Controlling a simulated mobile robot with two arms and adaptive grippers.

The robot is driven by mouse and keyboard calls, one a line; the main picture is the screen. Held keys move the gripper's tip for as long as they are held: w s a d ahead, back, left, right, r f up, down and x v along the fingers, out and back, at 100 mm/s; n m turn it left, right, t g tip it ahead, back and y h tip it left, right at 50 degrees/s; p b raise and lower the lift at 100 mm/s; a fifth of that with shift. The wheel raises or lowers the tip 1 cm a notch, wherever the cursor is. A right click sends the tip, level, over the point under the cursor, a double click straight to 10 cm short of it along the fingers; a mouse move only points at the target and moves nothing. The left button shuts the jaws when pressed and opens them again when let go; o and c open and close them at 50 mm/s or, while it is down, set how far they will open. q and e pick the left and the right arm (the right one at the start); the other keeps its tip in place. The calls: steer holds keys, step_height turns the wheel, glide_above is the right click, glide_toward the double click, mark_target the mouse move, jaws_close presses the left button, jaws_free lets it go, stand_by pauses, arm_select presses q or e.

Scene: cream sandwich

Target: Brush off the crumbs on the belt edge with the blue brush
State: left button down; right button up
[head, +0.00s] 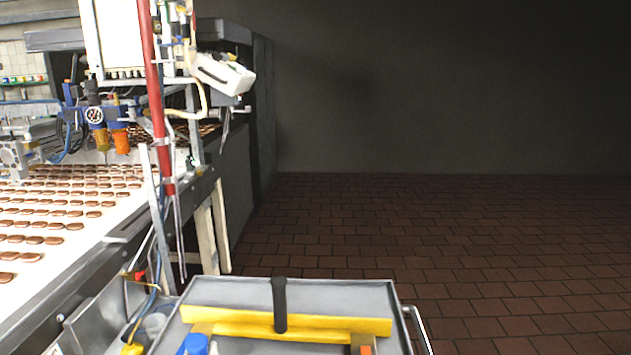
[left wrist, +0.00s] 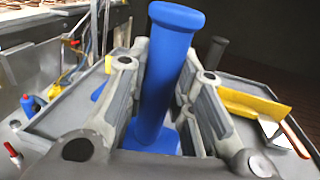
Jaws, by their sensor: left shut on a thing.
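My left gripper (left wrist: 160,95) is shut on the blue brush (left wrist: 172,60) in the left wrist view. Its fingers close on both sides of the upright round blue handle, and a wider blue part shows low between them. The brush's bristles are hidden. The belt (head: 45,262) runs along the left of the head view, with rows of brown biscuits on a white surface and a grey metal edge (head: 75,280). I cannot make out crumbs on it. Neither gripper shows in the head view.
A grey tray (head: 350,293) stands at the bottom of the head view. It holds a yellow tool (head: 340,325) with a black handle. A scraper (left wrist: 270,130) lies at right in the wrist view. A red post (head: 155,95) rises beside the belt. The tiled floor at right is clear.

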arm_select(q)
steer(key=shift+s+f+m+h, duration=0.35)
steer(key=shift+s+h, duration=0.2)
steer(key=shift+s, duration=0.3)
steer(key=shift+s+f+m+h, duration=0.3)
steer(key=shift+s+h, duration=0.25)
steer(key=shift+s, duration=0.25)
